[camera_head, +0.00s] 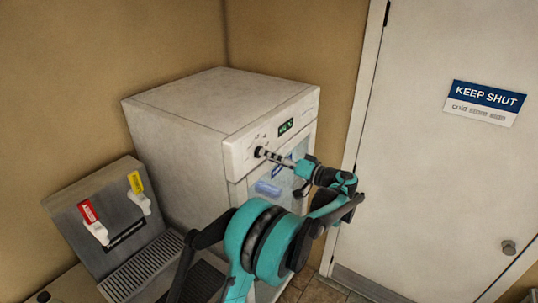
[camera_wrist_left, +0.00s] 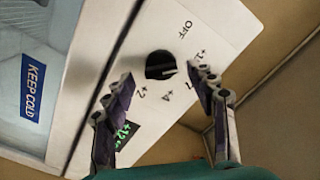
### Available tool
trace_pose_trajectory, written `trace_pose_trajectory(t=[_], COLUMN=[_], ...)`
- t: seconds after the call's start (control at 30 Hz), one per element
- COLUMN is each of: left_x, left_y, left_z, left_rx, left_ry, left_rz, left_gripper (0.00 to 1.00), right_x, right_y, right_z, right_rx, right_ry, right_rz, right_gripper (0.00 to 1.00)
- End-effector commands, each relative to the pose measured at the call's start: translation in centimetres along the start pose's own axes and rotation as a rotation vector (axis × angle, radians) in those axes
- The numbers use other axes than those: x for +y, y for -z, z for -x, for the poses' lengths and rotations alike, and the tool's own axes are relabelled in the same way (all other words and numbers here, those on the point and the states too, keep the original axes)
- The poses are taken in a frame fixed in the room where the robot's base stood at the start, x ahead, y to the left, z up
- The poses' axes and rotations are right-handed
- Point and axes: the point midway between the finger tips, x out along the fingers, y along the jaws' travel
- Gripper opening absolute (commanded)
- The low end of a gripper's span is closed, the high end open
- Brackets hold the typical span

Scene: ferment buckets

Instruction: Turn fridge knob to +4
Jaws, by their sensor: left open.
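The white fridge (camera_head: 190,115) has a control panel (camera_head: 245,150) along its upper front edge. Its round black knob (camera_wrist_left: 160,64) shows in the left wrist view, with OFF and several plus numbers printed around it. My left gripper (camera_wrist_left: 160,78) is open, one finger on each side of the knob, with gaps visible. In the head view its fingers (camera_head: 272,156) reach the panel and mostly hide the knob.
A grey dispenser (camera_head: 105,215) with red and yellow tagged taps stands left of the fridge. A white door (camera_head: 430,150) with a KEEP SHUT sign (camera_head: 484,102) is at the right. A blue KEEP COLD label (camera_wrist_left: 33,90) is on the fridge's front.

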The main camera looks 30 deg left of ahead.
Motion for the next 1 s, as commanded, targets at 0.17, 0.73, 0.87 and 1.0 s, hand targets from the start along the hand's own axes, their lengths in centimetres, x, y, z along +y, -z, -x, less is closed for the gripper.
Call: trace_pose_trajectory(t=[0.17, 0.73, 0.87, 1.0], left_x=[-0.02, 0.01, 0.03, 0.06], left_y=[-0.01, 0.0, -0.02, -0.06], left_z=[-1.17, -1.21, -1.21, -1.21], left_rx=[0.0, 0.0, 0.0, 0.0], left_ry=[0.0, -0.002, -0.002, -0.002], left_rz=[0.0, -0.001, -0.011, -0.047], left_gripper=[0.57, 0.07, 0.07, 0.07], right_x=[0.0, 0.0, 0.0, 0.0], right_y=[0.11, 0.1, 0.05, -0.12], right_z=[0.14, 0.13, 0.06, -0.17], right_rx=[0.0, 0.0, 0.0, 0.0], right_ry=[0.0, 0.0, 0.0, 0.0], right_rz=[0.0, 0.0, 0.0, 0.0], right_gripper=[0.0, 0.0, 0.0, 0.0])
